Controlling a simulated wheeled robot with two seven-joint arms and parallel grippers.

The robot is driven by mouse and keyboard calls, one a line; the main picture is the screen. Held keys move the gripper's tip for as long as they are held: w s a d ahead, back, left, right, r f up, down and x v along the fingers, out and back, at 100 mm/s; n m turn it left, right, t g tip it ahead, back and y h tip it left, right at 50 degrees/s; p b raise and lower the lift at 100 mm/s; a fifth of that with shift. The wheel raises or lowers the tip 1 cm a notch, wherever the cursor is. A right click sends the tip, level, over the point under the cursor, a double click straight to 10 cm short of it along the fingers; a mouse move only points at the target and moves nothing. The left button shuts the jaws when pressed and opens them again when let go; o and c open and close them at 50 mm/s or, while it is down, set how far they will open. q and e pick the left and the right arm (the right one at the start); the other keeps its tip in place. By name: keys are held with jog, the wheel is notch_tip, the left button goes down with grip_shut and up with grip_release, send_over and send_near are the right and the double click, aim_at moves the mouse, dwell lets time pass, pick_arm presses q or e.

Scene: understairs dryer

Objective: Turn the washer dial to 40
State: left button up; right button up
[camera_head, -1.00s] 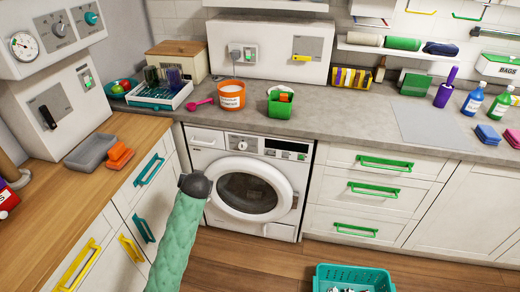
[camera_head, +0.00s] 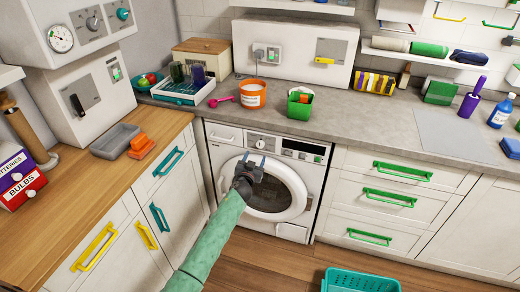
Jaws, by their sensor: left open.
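The white washer (camera_head: 228,152) stands under the grey counter, with its round door (camera_head: 298,187) shut. Its dial (camera_head: 262,143) is a small round knob on the front panel, left of the dark display. The number it points at is too small to read. My left gripper (camera_head: 253,160) is in front of the washer, over the upper left of the door. Its two thin fingers are apart and point up towards the panel, just below the dial. It looks empty and I cannot tell its exact distance from the dial. My right gripper is out of view.
An orange tub (camera_head: 252,95), a pink scoop (camera_head: 221,101) and a green container (camera_head: 300,104) stand on the counter above the washer. White drawers (camera_head: 365,204) with green handles are on the right. A teal basket (camera_head: 361,281) is on the floor.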

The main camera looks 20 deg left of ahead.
aim_at(260, 146)
pick_arm(q)
jog(key=w, duration=0.5)
jog(key=shift+w+a+r, duration=0.1)
jog(key=shift+w, duration=1)
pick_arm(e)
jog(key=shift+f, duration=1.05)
pick_arm(q)
jog(key=c, duration=1)
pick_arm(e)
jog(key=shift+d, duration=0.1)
